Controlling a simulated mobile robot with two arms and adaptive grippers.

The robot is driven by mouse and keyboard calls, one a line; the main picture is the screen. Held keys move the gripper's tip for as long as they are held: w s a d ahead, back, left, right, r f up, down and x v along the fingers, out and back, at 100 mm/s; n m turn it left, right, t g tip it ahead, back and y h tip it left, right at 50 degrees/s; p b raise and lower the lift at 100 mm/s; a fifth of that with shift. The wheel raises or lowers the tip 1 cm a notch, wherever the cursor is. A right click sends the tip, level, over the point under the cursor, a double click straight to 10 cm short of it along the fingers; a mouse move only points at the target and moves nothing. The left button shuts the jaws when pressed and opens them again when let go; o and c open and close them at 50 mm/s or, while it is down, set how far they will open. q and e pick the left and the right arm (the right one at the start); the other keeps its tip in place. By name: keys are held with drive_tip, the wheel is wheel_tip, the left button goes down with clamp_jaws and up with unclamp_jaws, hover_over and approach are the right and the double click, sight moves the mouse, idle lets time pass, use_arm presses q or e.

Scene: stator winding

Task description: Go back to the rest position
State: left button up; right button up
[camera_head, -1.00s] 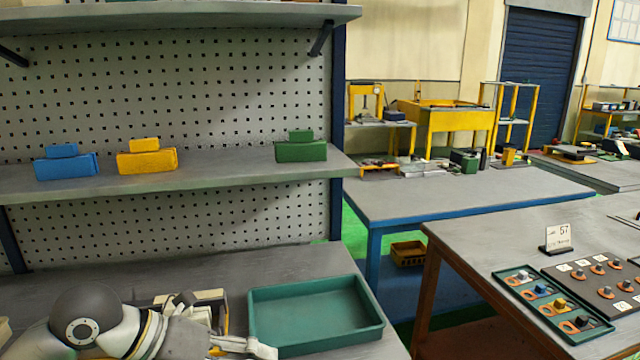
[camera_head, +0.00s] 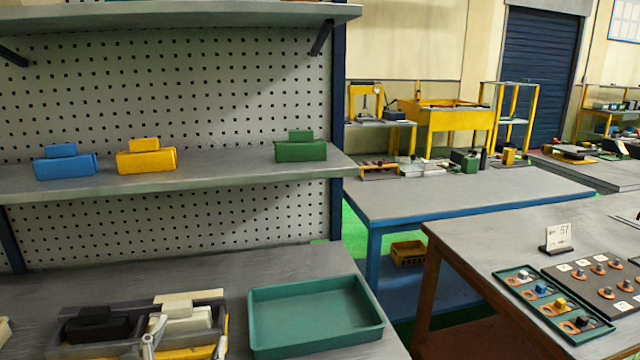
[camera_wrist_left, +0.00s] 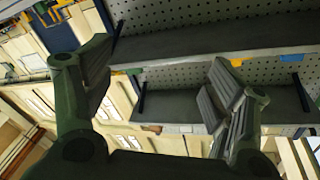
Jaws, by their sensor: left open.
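My left gripper (camera_wrist_left: 160,58) shows in the left wrist view with its two dark fingers spread wide and nothing between them. Behind the fingers, that view shows grey shelves and a pegboard at a slant. My right gripper is in neither view.
An empty green tray (camera_head: 315,312) lies on the grey bench. A bin (camera_head: 100,348) with black and white blocks stands left of it. The shelf above holds a blue block (camera_head: 65,165), a yellow block (camera_head: 147,161) and a green block (camera_head: 301,151). A brown-legged table (camera_head: 478,243) stands right.

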use_arm(q)
drive_tip(key=s+a+f+n+g+y, duration=0.15)
drive_tip(key=s+f+g, duration=0.3)
drive_tip(key=f, duration=0.45)
drive_tip(key=s+a+f+n+g, duration=0.1)
drive_tip(key=s+f+n+g, duration=0.1)
drive_tip(key=s+f+g, duration=0.45)
drive_tip(key=s+d+f+g+h, duration=0.2)
drive_tip(key=s+d+f+g, duration=0.15)
drive_tip(key=s+f, duration=0.85)
wheel_tip(320, 180, down, 24)
drive_tip(key=s+g, duration=0.2)
drive_tip(key=s+a+f+g, duration=0.1)
drive_tip(key=s+a+f, duration=0.2)
drive_tip(key=s+f, duration=1.3)
drive_tip(key=shift+s+f+m, duration=0.3)
drive_tip(key=shift+f+m, duration=0.05)
drive_tip(key=shift+f, duration=0.05)
drive_tip(key=shift+a+y, duration=0.1)
drive_tip(key=shift+y, duration=0.15)
